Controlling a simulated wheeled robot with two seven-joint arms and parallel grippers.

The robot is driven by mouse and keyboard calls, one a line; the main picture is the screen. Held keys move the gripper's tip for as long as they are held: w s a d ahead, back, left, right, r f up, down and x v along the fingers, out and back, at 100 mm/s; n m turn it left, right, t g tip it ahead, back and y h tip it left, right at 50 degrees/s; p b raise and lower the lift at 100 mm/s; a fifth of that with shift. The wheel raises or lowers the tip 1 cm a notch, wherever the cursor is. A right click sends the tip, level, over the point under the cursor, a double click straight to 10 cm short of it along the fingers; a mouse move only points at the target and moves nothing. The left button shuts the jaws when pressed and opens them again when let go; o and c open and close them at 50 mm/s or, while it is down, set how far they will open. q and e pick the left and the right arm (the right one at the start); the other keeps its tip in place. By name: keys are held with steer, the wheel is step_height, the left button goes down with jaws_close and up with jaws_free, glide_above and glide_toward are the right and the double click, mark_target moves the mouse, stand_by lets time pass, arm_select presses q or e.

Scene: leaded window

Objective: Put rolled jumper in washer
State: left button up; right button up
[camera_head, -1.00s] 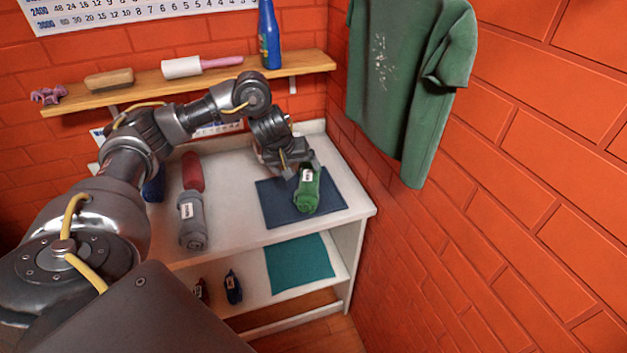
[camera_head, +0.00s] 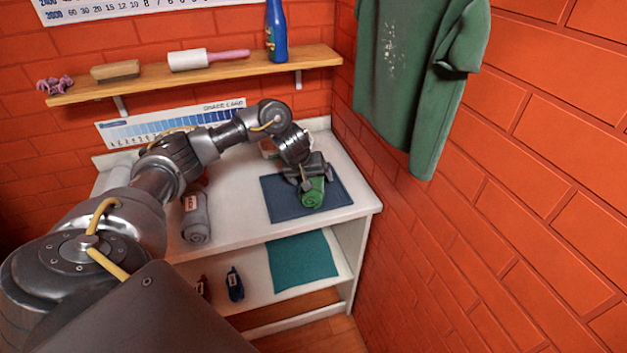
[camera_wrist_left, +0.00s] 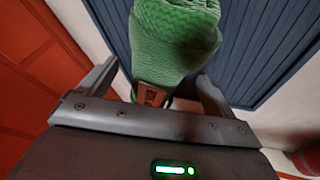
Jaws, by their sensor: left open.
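A green rolled garment (camera_head: 313,192) lies on a dark blue ribbed mat (camera_head: 277,210) on the white table. It fills the upper middle of the left wrist view (camera_wrist_left: 175,40), with a brown label at its near end. My left gripper (camera_head: 304,182) is over this roll, jaws open. In the wrist view its fingers (camera_wrist_left: 158,90) stand apart, one on each side of the roll's labelled end. I cannot tell whether they touch it. A grey roll with a white label (camera_head: 195,217) lies further left on the table. No washer is recognisable, and my right gripper is not in view.
The lower shelf holds a teal mat (camera_head: 303,260) and a small dark blue item (camera_head: 234,284). A wooden wall shelf (camera_head: 230,68) carries a brush, a roller and a blue bottle (camera_head: 276,32). A green shirt (camera_head: 415,80) hangs by the right brick wall.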

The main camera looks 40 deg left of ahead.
arm_select(q)
steer(key=shift+w+f, duration=0.1)
steer(key=shift+f, duration=0.2)
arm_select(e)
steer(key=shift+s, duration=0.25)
arm_select(q)
steer(key=shift+r, duration=0.1)
steer(key=shift+c, duration=0.3)
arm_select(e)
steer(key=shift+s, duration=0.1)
arm_select(q)
steer(key=c, duration=1.3)
